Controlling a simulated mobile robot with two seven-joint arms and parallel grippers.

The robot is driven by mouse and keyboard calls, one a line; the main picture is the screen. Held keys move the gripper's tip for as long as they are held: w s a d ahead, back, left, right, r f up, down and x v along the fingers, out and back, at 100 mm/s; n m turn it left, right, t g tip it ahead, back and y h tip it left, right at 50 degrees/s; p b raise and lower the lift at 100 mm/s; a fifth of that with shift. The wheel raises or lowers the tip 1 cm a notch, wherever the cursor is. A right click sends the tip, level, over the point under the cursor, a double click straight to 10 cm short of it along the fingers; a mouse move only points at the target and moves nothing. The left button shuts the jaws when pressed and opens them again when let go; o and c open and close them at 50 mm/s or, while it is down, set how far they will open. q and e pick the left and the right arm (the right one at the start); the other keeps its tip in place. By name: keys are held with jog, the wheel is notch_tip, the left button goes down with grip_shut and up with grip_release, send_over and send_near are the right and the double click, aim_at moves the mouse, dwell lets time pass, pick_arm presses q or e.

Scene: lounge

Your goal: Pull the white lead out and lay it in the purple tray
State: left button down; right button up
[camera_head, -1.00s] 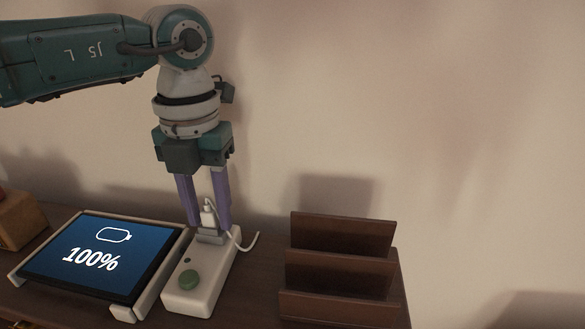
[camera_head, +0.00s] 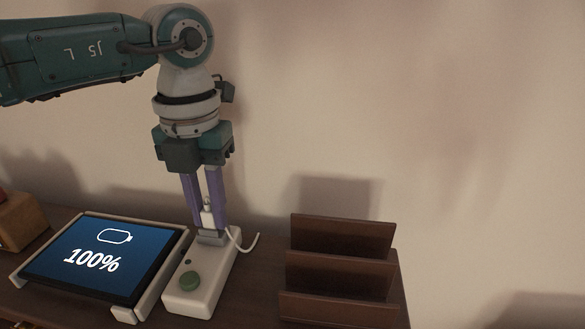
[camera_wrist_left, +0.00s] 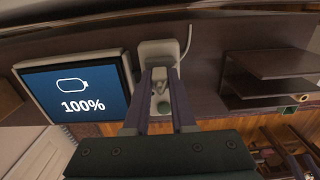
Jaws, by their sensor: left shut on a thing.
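The white lead (camera_head: 246,246) has its plug standing upright at the grey block on the back of the white power box (camera_head: 196,298). Its cable curls to the right and ends on the table side of the box. My left gripper (camera_head: 208,222) points straight down with its purple fingers shut on the lead's plug. In the left wrist view the fingers (camera_wrist_left: 160,82) come together over the box, and the cable (camera_wrist_left: 187,45) shows beside them. I cannot make out a purple tray in these views. My right gripper is not in view.
A tablet (camera_head: 92,258) showing 100% lies in a stand left of the box. A brown stepped rack (camera_head: 340,275) stands to the right. A green button (camera_head: 190,281) is on the box front. A wooden block (camera_head: 20,222) is at far left. The wall is close behind.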

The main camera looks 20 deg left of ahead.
aim_at(208, 203)
pick_arm(q)
jog(key=shift+r+p, duration=0.9)
jog(key=shift+r, duration=0.3)
jog(key=shift+r+p, duration=1.6)
jog(key=shift+r, duration=0.35)
